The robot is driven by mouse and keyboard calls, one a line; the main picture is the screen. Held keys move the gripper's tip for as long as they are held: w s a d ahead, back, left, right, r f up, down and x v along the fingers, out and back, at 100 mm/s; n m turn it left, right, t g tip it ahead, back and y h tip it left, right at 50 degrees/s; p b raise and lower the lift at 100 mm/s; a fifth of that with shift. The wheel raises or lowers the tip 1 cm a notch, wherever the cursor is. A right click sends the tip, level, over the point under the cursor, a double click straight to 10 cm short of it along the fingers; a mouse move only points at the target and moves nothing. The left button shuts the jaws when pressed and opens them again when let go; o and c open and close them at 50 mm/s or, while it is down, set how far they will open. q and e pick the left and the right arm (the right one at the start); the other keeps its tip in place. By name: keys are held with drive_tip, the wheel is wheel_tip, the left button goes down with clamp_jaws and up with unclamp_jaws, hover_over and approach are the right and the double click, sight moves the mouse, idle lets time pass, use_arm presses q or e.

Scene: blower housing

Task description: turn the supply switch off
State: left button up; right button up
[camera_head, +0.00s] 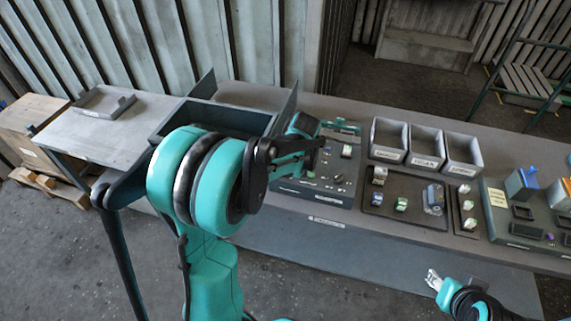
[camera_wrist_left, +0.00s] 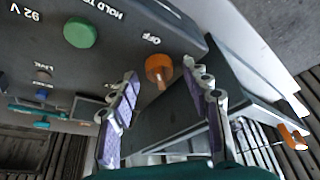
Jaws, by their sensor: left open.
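The control panel (camera_head: 318,190) is a dark board on the bench, partly hidden by my left arm. In the left wrist view, its dark face shows an orange knob (camera_wrist_left: 158,68) beside an upside-down "OFF" label (camera_wrist_left: 151,39). A green round button (camera_wrist_left: 80,32) sits nearby under "HOLD TO" lettering. My left gripper (camera_wrist_left: 161,80) is open, its purple-padded fingers on either side of the orange knob in this view; I cannot tell whether they touch it. In the head view the left gripper (camera_head: 312,145) is over the panel's back left. My right gripper (camera_head: 434,281) is at the lower right, away from the panel.
A dark open box (camera_head: 215,118) stands left of the panel. Grey bins (camera_head: 389,139) and a parts tray (camera_head: 405,212) are on its right. In the left wrist view, a small "LIVE" label and lamp (camera_wrist_left: 43,76) are on the panel. An orange-ended item (camera_wrist_left: 292,136) is at right.

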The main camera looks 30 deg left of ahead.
use_arm(q)
drive_tip(key=v, duration=1.2)
drive_tip(key=shift+f, duration=0.1)
drive_tip(key=s+d+f+m+t+h+b, duration=0.1)
drive_tip(key=s+d+f+m+t+h, duration=0.1)
drive_tip(key=s+d+m, duration=0.3)
drive_tip(key=s+d+f+m+t+h+b, duration=0.1)
drive_tip(key=s+d+f+m+t+b, duration=0.1)
drive_tip(key=s+d+m, duration=0.4)
drive_tip(key=s+f+t, duration=0.1)
drive_tip(key=s+f, duration=0.1)
drive_tip(key=s, duration=0.3)
drive_tip(key=shift+s+m+h, duration=0.3)
drive_tip(key=shift+m+h, duration=0.1)
use_arm(e)
wheel_tip(320, 180, down, 4)
drive_tip(key=shift+r, duration=0.25)
use_arm(q)
drive_tip(key=shift+c, duration=0.4)
use_arm(e)
drive_tip(key=shift+c, duration=0.3)
